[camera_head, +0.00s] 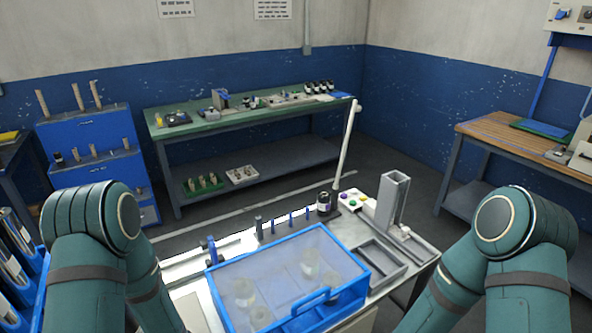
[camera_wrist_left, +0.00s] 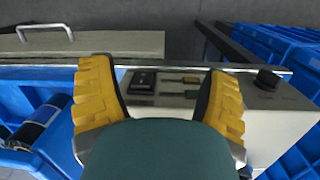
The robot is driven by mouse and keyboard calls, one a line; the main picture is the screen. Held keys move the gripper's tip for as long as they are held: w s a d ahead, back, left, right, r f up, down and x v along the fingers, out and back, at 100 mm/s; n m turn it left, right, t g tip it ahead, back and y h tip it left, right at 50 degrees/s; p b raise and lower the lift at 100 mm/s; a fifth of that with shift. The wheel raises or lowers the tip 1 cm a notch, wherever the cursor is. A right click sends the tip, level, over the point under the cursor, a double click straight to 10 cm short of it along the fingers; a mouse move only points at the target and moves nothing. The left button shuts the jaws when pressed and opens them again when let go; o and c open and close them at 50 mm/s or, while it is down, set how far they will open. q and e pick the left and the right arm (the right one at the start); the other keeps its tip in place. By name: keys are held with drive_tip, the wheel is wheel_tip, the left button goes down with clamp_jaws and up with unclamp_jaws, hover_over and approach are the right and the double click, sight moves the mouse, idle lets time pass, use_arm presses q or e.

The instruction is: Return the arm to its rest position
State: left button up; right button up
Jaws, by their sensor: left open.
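My left arm (camera_head: 92,240) and my right arm (camera_head: 505,250) show in the head view, one at each side of the picture, both bent with their elbows high. Neither gripper shows in the head view. In the left wrist view my left gripper (camera_wrist_left: 164,95) is open, with its two yellow padded fingers apart and nothing between them. Beyond the fingers is a control panel (camera_wrist_left: 165,82) with a dark display and a dark round knob (camera_wrist_left: 268,79). Whether the fingers touch the panel I cannot tell.
A machine with a clear-lidded blue-framed box (camera_head: 290,275) stands in front, with a grey upright chute (camera_head: 392,200) and a pale pole (camera_head: 346,145). Behind are a green-topped bench (camera_head: 240,115) and a blue cabinet (camera_head: 92,140). Blue crates (camera_wrist_left: 290,50) flank the left gripper.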

use_arm(q)
drive_tip(key=s+d+f+m+h, duration=0.1)
drive_tip(key=s+d+f+h, duration=0.3)
drive_tip(key=d, duration=0.5)
drive_tip(key=w+d+r+m+t+y+b, duration=0.1)
drive_tip(key=w+d+r+t+b, duration=0.1)
drive_tip(key=w, duration=0.3)
drive_tip(key=shift+w+r+m+t+b, duration=0.15)
drive_tip(key=shift+r+m+t+b, duration=0.25)
drive_tip(key=shift+b, duration=0.5)
